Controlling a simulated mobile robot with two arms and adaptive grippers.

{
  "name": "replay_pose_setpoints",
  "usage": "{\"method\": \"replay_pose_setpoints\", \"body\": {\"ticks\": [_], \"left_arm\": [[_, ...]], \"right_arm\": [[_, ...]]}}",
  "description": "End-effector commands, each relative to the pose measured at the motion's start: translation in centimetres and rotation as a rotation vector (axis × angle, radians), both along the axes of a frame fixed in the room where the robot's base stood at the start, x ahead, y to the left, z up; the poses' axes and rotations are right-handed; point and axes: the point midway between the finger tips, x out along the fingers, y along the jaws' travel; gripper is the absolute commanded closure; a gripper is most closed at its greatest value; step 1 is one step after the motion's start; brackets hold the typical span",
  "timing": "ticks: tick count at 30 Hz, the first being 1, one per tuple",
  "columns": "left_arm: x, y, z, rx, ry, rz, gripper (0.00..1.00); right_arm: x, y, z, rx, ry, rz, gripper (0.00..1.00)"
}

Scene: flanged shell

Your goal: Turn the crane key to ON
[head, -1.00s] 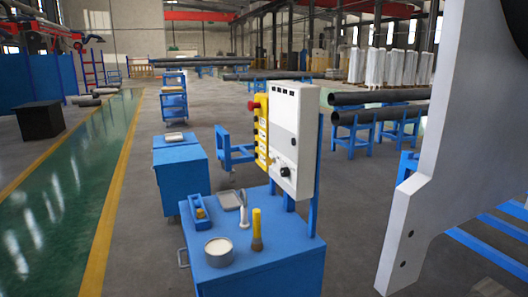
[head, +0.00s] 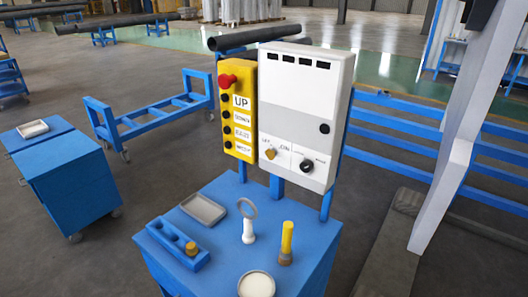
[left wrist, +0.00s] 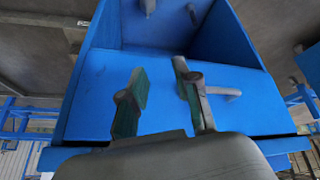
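The control box (head: 300,112) is a white upright panel mounted above a blue cart in the head view. Near its lower left is a small brass-coloured key switch (head: 270,153) between the labels OFF and ON. The key's exact pointing direction is too small to tell. A black knob (head: 306,166) sits to its right. My left gripper (left wrist: 162,85) shows only in the left wrist view, with its two fingers apart and nothing between them, in front of a blue surface (left wrist: 235,110). My right gripper is in neither view.
A yellow button box (head: 238,110) with a red stop button is fixed left of the panel. The blue cart top (head: 215,215) holds a grey tray, a magnifier, a yellow-handled tool, a round dish and a blue block. Another blue cart (head: 75,185) stands left.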

Motion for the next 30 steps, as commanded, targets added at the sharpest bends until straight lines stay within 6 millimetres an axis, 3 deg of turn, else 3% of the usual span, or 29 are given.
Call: {"method": "replay_pose_setpoints", "body": {"ticks": [1, 9, 17, 24, 27, 30], "left_arm": [[1.4, -0.6, 2.9, -0.030, -0.051, -0.002, 0.69], [6.9, -4.1, 13.6, -0.219, -0.263, -0.016, 0.69], [15.2, -7.4, 20.1, -0.488, -0.463, 0.000, 0.69], [22.2, -8.9, 29.1, -0.796, -0.628, 0.030, 0.69], [24.0, -8.9, 32.0, -0.893, -0.668, 0.042, 0.69], [24.8, -9.0, 33.4, -0.941, -0.685, 0.049, 0.69]], "right_arm": [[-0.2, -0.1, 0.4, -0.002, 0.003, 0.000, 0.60], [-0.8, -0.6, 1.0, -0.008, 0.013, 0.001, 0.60], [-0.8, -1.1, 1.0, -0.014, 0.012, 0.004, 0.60], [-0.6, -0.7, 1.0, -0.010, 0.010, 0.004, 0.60], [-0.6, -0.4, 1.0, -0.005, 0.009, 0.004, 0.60], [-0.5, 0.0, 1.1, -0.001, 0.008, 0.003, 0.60]]}}
